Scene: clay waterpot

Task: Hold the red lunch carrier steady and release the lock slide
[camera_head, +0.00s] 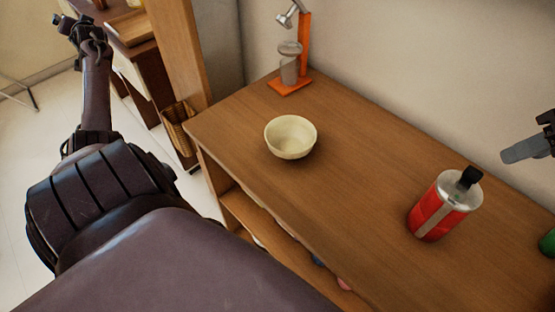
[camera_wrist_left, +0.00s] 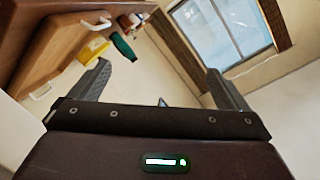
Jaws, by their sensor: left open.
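The red lunch carrier (camera_head: 434,217) stands upright on the wooden table at the right of the head view. It is a red cylinder with a silver lid, a pale strip down its side and a black part (camera_head: 469,177) on top. My right gripper (camera_head: 527,149) enters at the right edge, apart from the carrier and above the table; it is cut off, and its opening is unclear. My left gripper (camera_head: 68,24) is far to the upper left, away from the table. In the left wrist view it (camera_wrist_left: 158,68) is open with nothing between its fingers.
A cream bowl (camera_head: 290,137) sits on the table (camera_head: 350,180). An orange stand with a glass jar (camera_head: 289,66) is at the back against the wall. A green object (camera_head: 548,243) is cut off at the right edge. Bare tabletop lies between bowl and carrier.

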